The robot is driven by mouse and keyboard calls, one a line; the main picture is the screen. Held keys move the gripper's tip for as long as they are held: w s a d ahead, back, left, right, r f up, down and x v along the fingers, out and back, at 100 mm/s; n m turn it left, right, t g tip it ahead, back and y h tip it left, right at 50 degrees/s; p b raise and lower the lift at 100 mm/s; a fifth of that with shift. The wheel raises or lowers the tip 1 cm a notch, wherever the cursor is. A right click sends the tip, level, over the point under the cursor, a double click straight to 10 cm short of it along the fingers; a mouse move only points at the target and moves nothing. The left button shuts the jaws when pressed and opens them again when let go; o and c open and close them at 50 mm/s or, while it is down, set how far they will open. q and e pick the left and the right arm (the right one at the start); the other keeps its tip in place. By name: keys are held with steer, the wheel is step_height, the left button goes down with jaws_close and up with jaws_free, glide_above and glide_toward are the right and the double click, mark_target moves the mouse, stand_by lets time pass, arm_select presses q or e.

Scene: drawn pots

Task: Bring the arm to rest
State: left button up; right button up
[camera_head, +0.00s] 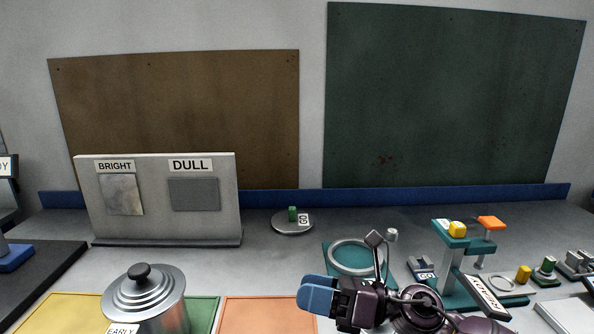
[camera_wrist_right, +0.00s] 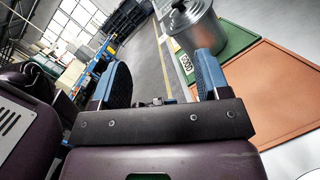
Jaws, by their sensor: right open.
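My right gripper (camera_head: 318,294) with blue finger pads is at the front centre of the head view, above the table and just right of the orange mat. In the right wrist view its two blue fingers (camera_wrist_right: 160,80) stand apart with nothing between them. A metal pot (camera_head: 146,300) with a lid and black knob stands at the front left, to the left of my gripper and apart from it. Its label reads "EARLY". The pot also shows in the right wrist view (camera_wrist_right: 192,26). My left gripper does not show.
An orange mat (camera_head: 268,314), a green mat (camera_head: 203,312) and a yellow mat (camera_head: 62,312) lie along the front. A BRIGHT/DULL panel (camera_head: 160,222) stands behind. A teal stand (camera_head: 450,260), a ring (camera_head: 357,258) and small parts crowd the right. A small disc (camera_head: 292,228) lies at the back.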

steer(key=s+d+f+m+t+h, duration=0.1)
steer(key=d+f+m+t+h, duration=0.45)
steer(key=m, duration=0.65)
steer(key=s+d+f+m+t+h, duration=0.1)
steer(key=d+f+m+t+h, duration=0.15)
steer(key=d+m+h, duration=0.75)
steer(key=s+d+f+m+t+h, duration=0.1)
steer(key=d+f+m+t+h, duration=0.3)
steer(key=m, duration=0.9)
steer(key=s+d+f+m+g, duration=0.3)
steer(key=s+f+m+g, duration=0.25)
steer(key=s, duration=0.65)
steer(key=s+d+f+m+g, duration=0.3)
steer(key=s+f+m+g, duration=0.3)
steer(key=s, duration=0.5)
steer(key=w+f+n+t, duration=0.1)
steer(key=w+f+t, duration=0.6)
steer(key=f, duration=0.4)
steer(key=shift+a+n, duration=0.25)
steer(key=shift+n, duration=0.1)
